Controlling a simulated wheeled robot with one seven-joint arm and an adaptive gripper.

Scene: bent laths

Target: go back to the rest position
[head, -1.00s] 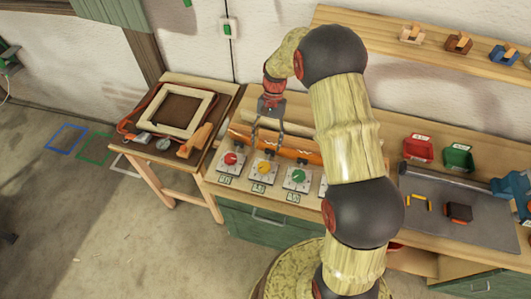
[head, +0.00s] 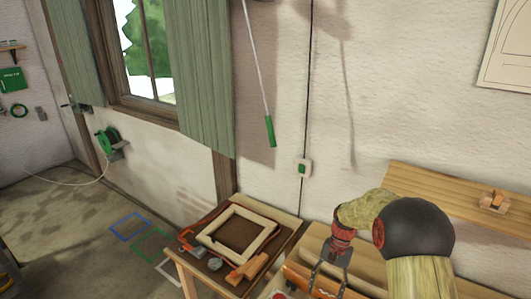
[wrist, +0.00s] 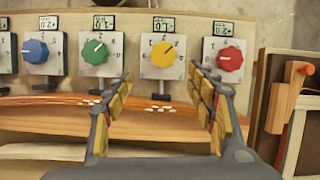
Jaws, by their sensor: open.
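My gripper (head: 328,278) hangs over the workbench at the lower right of the head view. In the wrist view its two yellow-padded fingers (wrist: 160,80) stand wide apart with nothing held between them. Past the fingers is a row of dials: blue (wrist: 36,51), green (wrist: 95,51), yellow (wrist: 163,59) and red (wrist: 229,59). A long orange piece (head: 310,281) lies on the bench below the gripper and crosses the wrist view (wrist: 45,101). I cannot tell how far the fingers are above it.
A side table left of the bench holds a pale square frame (head: 238,236) and a wooden-handled tool (head: 252,266). A wall shelf (head: 440,190) runs behind my arm. Blue (head: 130,227) and green floor outlines lie on open floor at left.

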